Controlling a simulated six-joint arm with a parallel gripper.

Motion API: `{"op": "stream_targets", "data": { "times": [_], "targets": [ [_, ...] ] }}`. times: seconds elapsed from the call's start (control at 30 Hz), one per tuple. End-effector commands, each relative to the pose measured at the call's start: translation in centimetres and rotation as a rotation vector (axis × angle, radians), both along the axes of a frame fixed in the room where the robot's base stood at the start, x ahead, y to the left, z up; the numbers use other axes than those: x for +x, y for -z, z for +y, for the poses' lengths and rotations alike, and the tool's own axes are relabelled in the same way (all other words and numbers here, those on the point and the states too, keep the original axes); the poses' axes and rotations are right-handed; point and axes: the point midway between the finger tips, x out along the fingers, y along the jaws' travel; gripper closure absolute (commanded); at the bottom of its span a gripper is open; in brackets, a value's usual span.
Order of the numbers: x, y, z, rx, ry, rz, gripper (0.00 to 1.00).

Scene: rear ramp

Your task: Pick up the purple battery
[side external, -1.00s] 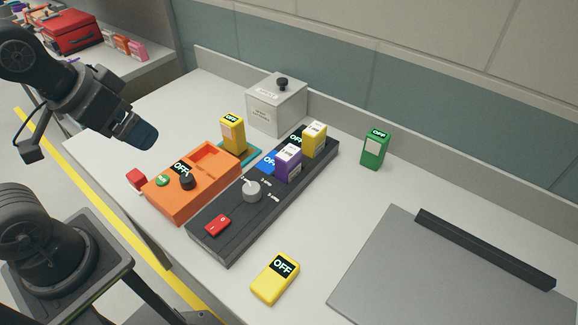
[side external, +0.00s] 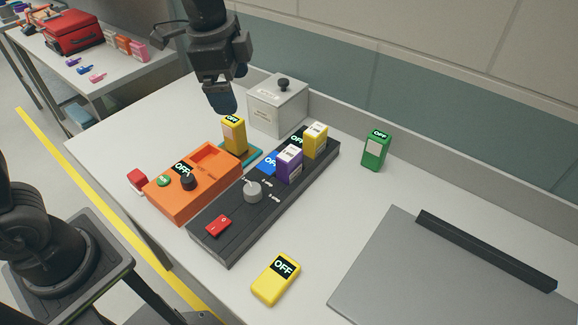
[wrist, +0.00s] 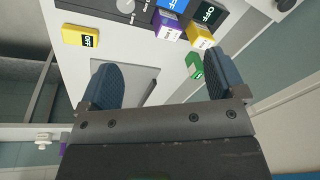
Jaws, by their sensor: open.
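The purple battery (side external: 287,167) stands upright in the dark charger (side external: 226,234), beside a blue screen and in front of a yellow battery (side external: 316,139) in the same charger. In the wrist view the purple battery (wrist: 166,25) is near the top, beyond my fingertips. My gripper (side external: 222,100) hangs above the upright yellow battery on the teal pad, up and to the left of the purple one. In the wrist view my gripper (wrist: 160,75) has its two blue fingers wide apart with nothing between them.
An orange device (side external: 196,185) with a black knob lies left of the charger. A yellow battery (side external: 234,134) stands on a teal pad by a grey lidded box (side external: 277,104). A green battery (side external: 375,152) stands right; another yellow one (side external: 275,279) lies in front. A grey plate (side external: 440,275) lies right.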

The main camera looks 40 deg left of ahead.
Motion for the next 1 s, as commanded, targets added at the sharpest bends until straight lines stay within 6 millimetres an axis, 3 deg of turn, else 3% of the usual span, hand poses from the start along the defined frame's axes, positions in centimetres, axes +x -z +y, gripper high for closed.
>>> {"op": "stream_targets", "data": {
  "times": [0.1, 0.3, 0.57, 0.8, 1.0],
  "targets": [
    [3.5, 2.2, -2.4, 0.039, 0.219, 0.07, 0.11],
    [6.9, 5.3, -5.2, 0.073, 0.483, 0.142, 0.11],
    [7.8, 7.7, -6.1, 0.081, 0.573, 0.167, 0.11],
    [7.8, 12.3, -6.1, 0.08, 0.57, 0.168, 0.11],
    [7.8, 14.7, -6.1, 0.081, 0.569, 0.163, 0.11]
  ]
}}
